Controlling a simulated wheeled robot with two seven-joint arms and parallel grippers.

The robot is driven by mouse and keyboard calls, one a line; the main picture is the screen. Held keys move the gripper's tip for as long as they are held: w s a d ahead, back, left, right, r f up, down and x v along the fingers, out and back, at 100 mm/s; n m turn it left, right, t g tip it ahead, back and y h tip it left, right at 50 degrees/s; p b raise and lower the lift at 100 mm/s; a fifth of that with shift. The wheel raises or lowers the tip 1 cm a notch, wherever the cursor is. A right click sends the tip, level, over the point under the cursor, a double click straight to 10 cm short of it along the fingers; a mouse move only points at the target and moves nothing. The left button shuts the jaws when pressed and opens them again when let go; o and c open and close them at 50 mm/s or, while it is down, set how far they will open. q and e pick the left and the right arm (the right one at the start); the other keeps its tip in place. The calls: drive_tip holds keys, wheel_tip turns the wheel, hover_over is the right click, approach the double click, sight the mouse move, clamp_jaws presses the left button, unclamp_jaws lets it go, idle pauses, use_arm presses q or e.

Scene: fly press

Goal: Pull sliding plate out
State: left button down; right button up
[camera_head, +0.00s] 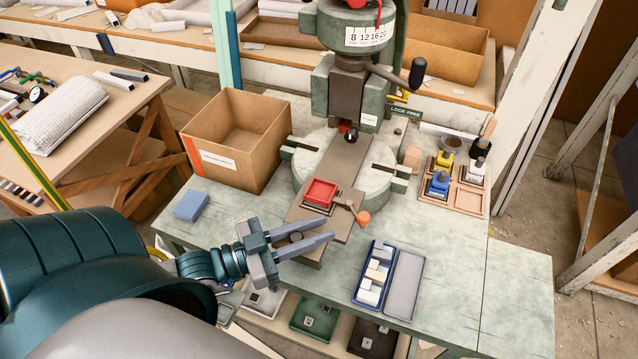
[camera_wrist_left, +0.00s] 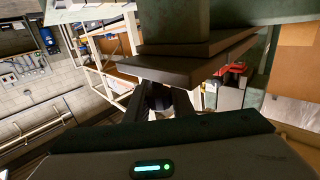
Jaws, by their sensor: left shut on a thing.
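The brown sliding plate (camera_head: 297,212) sticks out of the front of the green fly press (camera_head: 347,95), and a red square tray (camera_head: 320,193) sits on it. My left gripper (camera_head: 322,229) is at the plate's front end. Its two fingers are around a dark round knob (camera_head: 296,236) there and shut on it. In the left wrist view the knob (camera_wrist_left: 158,97) shows between the fingers, just under the plate's edge (camera_wrist_left: 170,72). The exact finger contact is dark and hard to see. My right gripper is in neither view.
An open cardboard box (camera_head: 238,140) stands left of the press and a blue block (camera_head: 191,205) lies before it. A blue tray with pale blocks (camera_head: 373,275) and a grey lid (camera_head: 404,283) lie to the right. An orange-tipped piece (camera_head: 363,218) sits beside the red tray.

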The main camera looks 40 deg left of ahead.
use_arm(q)
drive_tip(key=c, duration=1.5)
unclamp_jaws()
drive_tip(key=shift+c, duration=0.2)
drive_tip(key=shift+s, duration=0.1)
drive_tip(key=shift+b+v, duration=0.4)
drive_tip(key=shift+v, duration=0.75)
drive_tip(key=p+v, duration=0.4)
drive_tip(key=v, duration=1.1)
drive_tip(key=shift+a, duration=0.1)
